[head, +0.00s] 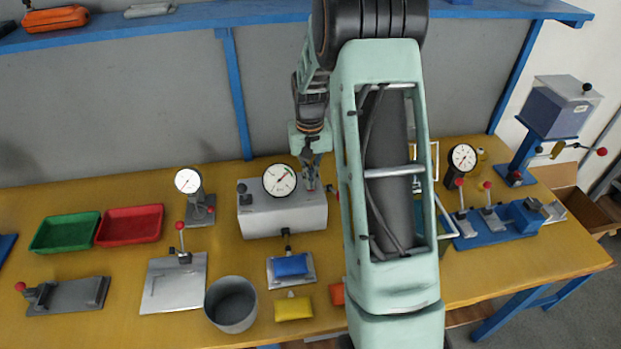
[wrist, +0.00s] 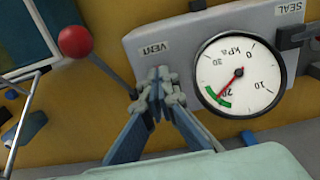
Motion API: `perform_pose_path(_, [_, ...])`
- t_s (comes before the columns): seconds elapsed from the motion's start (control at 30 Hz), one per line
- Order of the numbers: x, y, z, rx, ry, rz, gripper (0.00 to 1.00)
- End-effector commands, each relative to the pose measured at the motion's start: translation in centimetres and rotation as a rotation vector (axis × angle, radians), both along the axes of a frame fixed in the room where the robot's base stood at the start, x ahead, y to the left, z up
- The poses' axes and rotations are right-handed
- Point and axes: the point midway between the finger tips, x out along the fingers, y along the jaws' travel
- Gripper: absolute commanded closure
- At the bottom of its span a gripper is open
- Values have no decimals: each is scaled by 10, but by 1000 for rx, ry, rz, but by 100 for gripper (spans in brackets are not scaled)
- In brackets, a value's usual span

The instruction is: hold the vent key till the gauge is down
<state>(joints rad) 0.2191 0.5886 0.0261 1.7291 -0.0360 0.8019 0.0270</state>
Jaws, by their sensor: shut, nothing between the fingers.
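The grey box (head: 283,216) stands on the bench with a round white gauge (head: 279,181) on it. In the wrist view the gauge (wrist: 240,74) has its red needle at the green band, near the 20 mark. The word VENT is printed on the box's top (wrist: 157,47). My gripper (head: 311,184) is shut and empty, pointing down at the box's right end. In the wrist view its fingertips (wrist: 158,76) are together beside the VENT label. The vent key is hidden under or behind the fingertips, and I cannot tell whether they touch it.
A dark SEAL lever (wrist: 295,36) is at the box's other end. A blue pouch (head: 290,265) lies on a metal plate in front of the box. A red ball knob (wrist: 74,40) shows beside it. A second gauge (head: 188,181) stands to the left.

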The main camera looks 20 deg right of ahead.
Motion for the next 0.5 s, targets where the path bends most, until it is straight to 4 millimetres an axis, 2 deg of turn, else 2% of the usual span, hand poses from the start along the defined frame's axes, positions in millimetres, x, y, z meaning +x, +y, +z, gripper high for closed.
perform_pose_path(0.27, [0, 0, -1, 0, 0, 0, 100])
perform_pose_path(0.5, [0, 0, -21, 0, 1, 1, 100])
